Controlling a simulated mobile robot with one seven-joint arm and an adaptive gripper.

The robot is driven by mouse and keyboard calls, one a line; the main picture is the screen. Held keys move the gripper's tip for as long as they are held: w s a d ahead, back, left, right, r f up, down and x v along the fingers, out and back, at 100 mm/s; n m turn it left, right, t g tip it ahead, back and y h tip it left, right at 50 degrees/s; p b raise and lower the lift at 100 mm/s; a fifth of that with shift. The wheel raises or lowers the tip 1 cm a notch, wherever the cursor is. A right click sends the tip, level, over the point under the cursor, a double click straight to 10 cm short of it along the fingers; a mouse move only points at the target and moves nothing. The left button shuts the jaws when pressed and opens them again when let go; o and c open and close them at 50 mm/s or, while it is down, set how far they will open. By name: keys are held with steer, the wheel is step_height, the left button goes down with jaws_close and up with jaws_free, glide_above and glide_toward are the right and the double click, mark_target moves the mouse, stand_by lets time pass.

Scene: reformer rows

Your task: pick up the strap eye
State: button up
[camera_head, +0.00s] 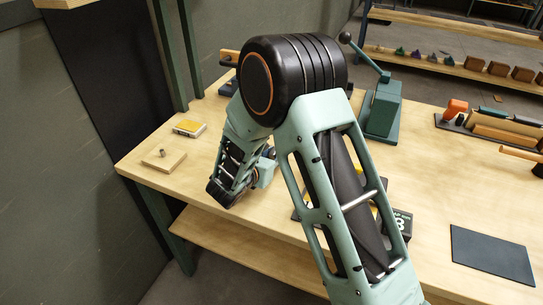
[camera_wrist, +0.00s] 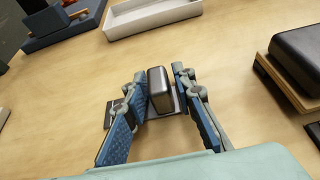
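In the wrist view a small dark block with rounded edges (camera_wrist: 160,90) stands upright on a thin dark flat base on the wooden bench. It sits where my gripper points and may be the strap eye; its shape does not settle this. My gripper (camera_wrist: 160,82) is open, with one blue-padded finger on each side of the block. Narrow gaps seem to show between the block and both fingers. In the head view my own arm hides the gripper's fingertips and this block.
A white tray (camera_wrist: 152,15) lies beyond the fingers, and a dark padded block on wood (camera_wrist: 298,62) stands right.

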jaws_close()
steer(key=shift+r, duration=0.15)
